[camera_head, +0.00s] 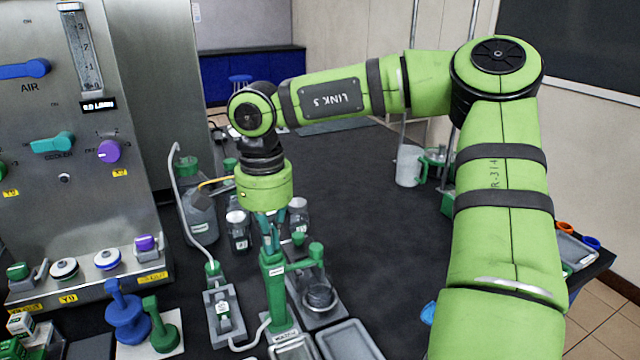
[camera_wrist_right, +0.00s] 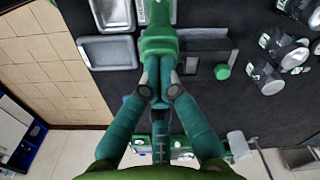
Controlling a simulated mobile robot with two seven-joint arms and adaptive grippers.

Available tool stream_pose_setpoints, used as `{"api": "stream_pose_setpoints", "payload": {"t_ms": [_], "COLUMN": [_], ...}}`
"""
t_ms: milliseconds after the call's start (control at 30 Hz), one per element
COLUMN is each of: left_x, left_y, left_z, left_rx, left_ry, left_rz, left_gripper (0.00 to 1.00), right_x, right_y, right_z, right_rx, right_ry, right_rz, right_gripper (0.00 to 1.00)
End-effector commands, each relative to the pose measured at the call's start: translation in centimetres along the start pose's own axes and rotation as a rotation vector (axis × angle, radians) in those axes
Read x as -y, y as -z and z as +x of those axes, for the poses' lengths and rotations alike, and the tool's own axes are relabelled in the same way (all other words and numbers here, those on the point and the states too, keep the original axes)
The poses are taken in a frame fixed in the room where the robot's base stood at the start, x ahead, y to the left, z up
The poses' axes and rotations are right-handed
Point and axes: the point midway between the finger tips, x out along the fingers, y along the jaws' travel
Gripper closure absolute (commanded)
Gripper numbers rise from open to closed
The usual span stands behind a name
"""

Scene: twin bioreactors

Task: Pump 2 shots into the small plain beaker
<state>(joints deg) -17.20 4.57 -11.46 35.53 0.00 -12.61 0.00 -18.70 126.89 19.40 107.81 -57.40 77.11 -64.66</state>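The green pump dispenser (camera_head: 275,290) stands upright near the front of the dark bench. My right gripper (camera_head: 270,245) points down from above at the top of the pump. In the wrist view its teal fingers (camera_wrist_right: 157,95) come together at the tips, seemingly touching the pump head; nothing is clearly held between them. A small clear beaker (camera_head: 320,294) sits on a grey stand (camera_head: 318,318) just right of the pump. Its contents are too small to tell. My left gripper is out of view.
Grey trays (camera_head: 348,340) lie in front of the pump. Left of it is a grey unit with a tube (camera_head: 222,312), and glass bottles (camera_head: 238,232) stand behind. The steel control panel (camera_head: 60,180) closes off the left. The bench right of the stand is clear.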

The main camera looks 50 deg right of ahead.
Motion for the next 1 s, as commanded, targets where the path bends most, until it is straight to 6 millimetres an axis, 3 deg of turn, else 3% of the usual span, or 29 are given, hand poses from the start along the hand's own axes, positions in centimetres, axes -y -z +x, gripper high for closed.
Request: {"api": "stream_pose_setpoints", "payload": {"t_ms": [600,1000], "left_x": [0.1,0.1], "left_y": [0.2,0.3], "left_z": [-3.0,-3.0], "left_rx": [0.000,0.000], "left_ry": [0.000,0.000], "left_rz": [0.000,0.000], "left_gripper": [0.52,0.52], "right_x": [0.0,0.0], "right_y": [0.0,0.0], "right_z": [-3.9,-4.0], "right_rx": [0.000,0.000], "right_ry": [-0.002,-0.001], "right_rz": [0.000,0.000], "right_gripper": [1.00,1.00]}}
